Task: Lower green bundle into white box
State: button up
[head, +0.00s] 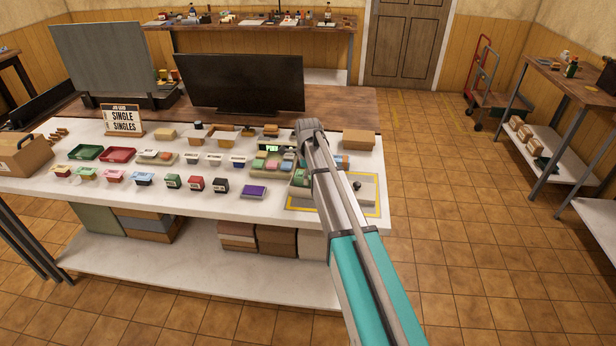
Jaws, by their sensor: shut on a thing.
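My arm (335,190) reaches over the right end of the white table (215,208), and its grey wrist end (312,127) is above the table. My gripper is hidden behind the arm, so its jaws and anything in them do not show. A pale green item (300,177) shows just left of the arm, partly covered; I cannot tell if it is held. Another small green-topped item (87,173) sits in the front-left row. Small white boxes (192,158) stand mid-table; I cannot tell which one is the task's box.
A yellow-outlined grey area (365,207) with a dark knob lies under the arm. A purple block (253,191), dark green, red and black boxes and green and red trays (117,155) crowd the table. A black monitor (240,83) stands behind. The front table edge is mostly clear.

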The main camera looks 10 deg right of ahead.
jog(key=shift+f+b, duration=0.55)
jog(key=shift+f, duration=0.05)
jog(key=o, duration=1.3)
jog(key=shift+r, duration=0.2)
notch_tip(320, 180, up, 8)
jog(key=p, duration=0.8)
jog(key=shift+f, duration=0.15)
